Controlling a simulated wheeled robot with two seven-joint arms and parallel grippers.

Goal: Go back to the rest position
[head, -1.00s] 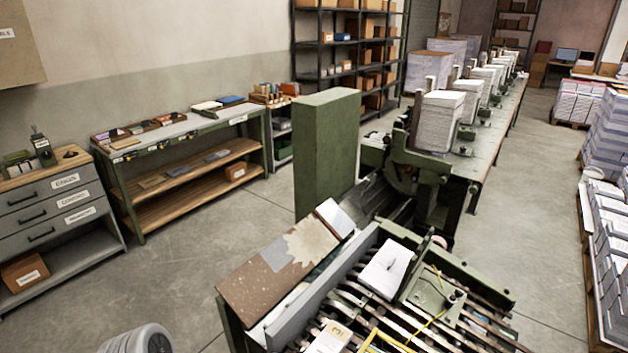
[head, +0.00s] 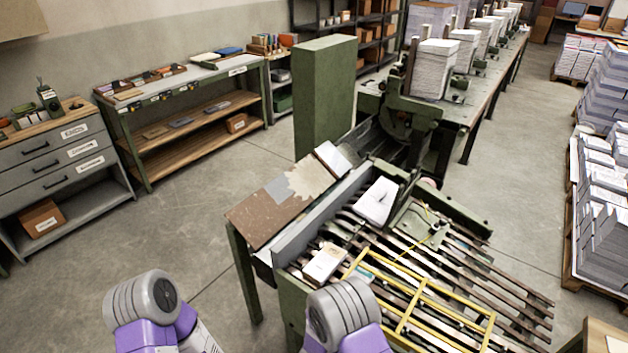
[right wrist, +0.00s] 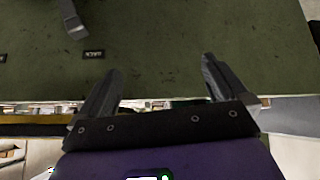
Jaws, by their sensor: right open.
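In the right wrist view my right gripper (right wrist: 160,85) is open. Its two dark fingers stand apart with nothing between them, in front of a dark green panel (right wrist: 160,40). In the head view parts of both my arms, grey and purple, show at the bottom edge, left of and in front of the slatted machine bed (head: 470,262). Neither gripper's fingers show in the head view. A white stack of sheets (head: 376,201) and a small light booklet (head: 324,263) lie on the bed.
A yellow frame guard (head: 412,303) stands over the bed's near part. A green cabinet (head: 325,100) stands behind the machine. A workbench (head: 195,75) and a drawer unit (head: 60,155) line the left wall. Paper stacks on pallets (head: 600,200) stand at right. Floor between is clear.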

